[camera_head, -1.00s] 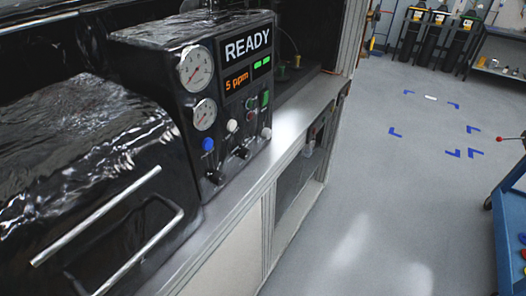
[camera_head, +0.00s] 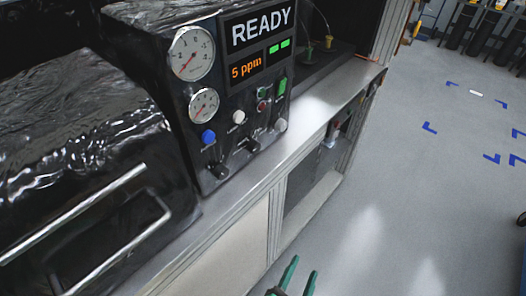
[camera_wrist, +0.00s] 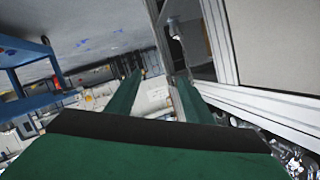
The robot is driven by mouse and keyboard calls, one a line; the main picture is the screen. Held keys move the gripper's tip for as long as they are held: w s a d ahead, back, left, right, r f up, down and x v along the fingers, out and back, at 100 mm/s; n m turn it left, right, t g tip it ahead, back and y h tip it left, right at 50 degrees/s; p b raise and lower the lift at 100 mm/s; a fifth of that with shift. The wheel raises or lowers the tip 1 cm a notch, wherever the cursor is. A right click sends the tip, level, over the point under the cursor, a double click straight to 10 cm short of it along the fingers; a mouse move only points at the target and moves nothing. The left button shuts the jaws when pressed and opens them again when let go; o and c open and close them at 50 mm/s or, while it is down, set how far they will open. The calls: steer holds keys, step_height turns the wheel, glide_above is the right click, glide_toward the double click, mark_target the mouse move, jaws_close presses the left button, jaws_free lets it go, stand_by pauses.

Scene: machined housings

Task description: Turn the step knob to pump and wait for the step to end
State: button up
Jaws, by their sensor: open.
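A black control panel (camera_head: 240,100) stands on the bench with a lit display (camera_head: 260,27) reading READY and 5 ppm, beside two green lights. My gripper (camera_head: 300,273) shows green fingertips at the bottom edge, low in front of the bench and apart from the panel. In the wrist view, its fingers (camera_wrist: 158,95) are apart and empty.
A black chamber with a silver handle (camera_head: 85,225) stands left of the panel. The grey bench edge (camera_head: 235,190) runs between panel and gripper. Floor to the right is open, with blue corner marks. A blue cart (camera_wrist: 30,75) shows in the wrist view.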

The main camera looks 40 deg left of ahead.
steer(key=w+a+r+n+y, duration=0.2)
steer(key=w+a+r+y, duration=0.3)
steer(key=w, duration=0.4)
steer(key=n+g+y, duration=1)
steer(key=n+g, duration=0.3)
steer(key=n, duration=0.5)
glide_toward(257, 149)
steer(key=shift+g, duration=0.3)
steer(key=a, duration=0.5)
steer(key=w+a, duration=0.1)
steer(key=a, duration=0.2)
steer(key=shift+f, duration=0.1)
steer(key=c, duration=1)
